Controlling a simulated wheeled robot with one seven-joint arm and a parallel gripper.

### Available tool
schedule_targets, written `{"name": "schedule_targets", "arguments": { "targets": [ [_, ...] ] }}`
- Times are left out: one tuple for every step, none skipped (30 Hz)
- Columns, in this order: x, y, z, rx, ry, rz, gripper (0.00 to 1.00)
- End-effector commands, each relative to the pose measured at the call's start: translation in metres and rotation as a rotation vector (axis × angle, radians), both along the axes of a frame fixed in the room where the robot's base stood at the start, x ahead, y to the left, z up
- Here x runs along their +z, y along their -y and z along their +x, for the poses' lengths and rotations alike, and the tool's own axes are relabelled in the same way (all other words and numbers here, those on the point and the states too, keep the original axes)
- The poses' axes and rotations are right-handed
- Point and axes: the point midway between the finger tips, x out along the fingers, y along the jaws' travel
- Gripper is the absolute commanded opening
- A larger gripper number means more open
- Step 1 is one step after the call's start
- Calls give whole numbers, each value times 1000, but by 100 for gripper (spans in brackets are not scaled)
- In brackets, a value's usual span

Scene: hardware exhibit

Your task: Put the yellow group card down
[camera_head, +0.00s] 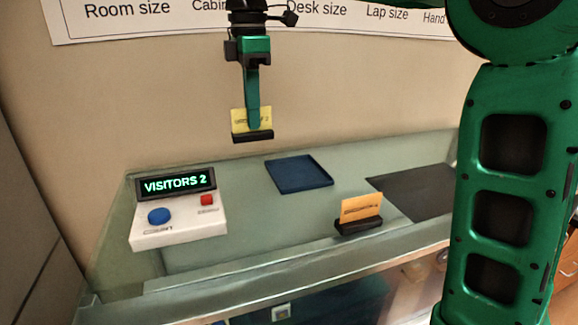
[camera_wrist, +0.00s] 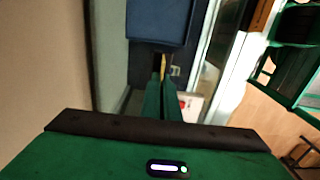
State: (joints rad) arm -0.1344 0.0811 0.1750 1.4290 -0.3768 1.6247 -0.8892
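The yellow group card (camera_head: 239,121) stands in a dark base and hangs in the air above the glass counter, in front of the wall. My gripper (camera_head: 253,124) points down with its green fingers closed on the card; the finger in front hides the card's middle. In the wrist view, the fingers (camera_wrist: 164,96) reach forward together, and a thin yellow edge of the card (camera_wrist: 176,71) shows at their tips. The dark base is clear of the counter top.
A blue tray (camera_head: 298,175) lies empty on the counter (camera_head: 250,225). A white counter box (camera_head: 180,237) with a "VISITORS 2" display (camera_head: 175,185) and blue and red buttons is at left. An orange card (camera_head: 360,207) in a black stand and a dark mat (camera_head: 412,190) are at right.

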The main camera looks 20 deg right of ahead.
Motion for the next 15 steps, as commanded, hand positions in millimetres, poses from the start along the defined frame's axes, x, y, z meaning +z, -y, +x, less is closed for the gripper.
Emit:
{"name": "schedule_targets", "arguments": {
  "targets": [
    [0,0,0,1,0,0,0],
    [-1,1,1,1,0,0,0],
    [-3,3,2,0,-1,0,0],
    [-4,6,3,0,-1,-1,0],
    [-6,9,4,-1,-2,-1,0],
    [-10,14,6,0,-1,0,0],
    [-12,18,8,0,-1,1,0],
    [-15,22,10,-1,-2,1,0],
    [-19,28,13,1,-3,1,0],
    [-22,32,15,2,-3,1,0],
    [-24,36,17,1,-2,2,0],
    [-28,41,20,1,-3,2,0],
    [-31,46,22,1,-4,2,0],
    [-34,51,24,1,-4,2,0],
    [-38,57,27,1,-4,2,0]
  ]
}}
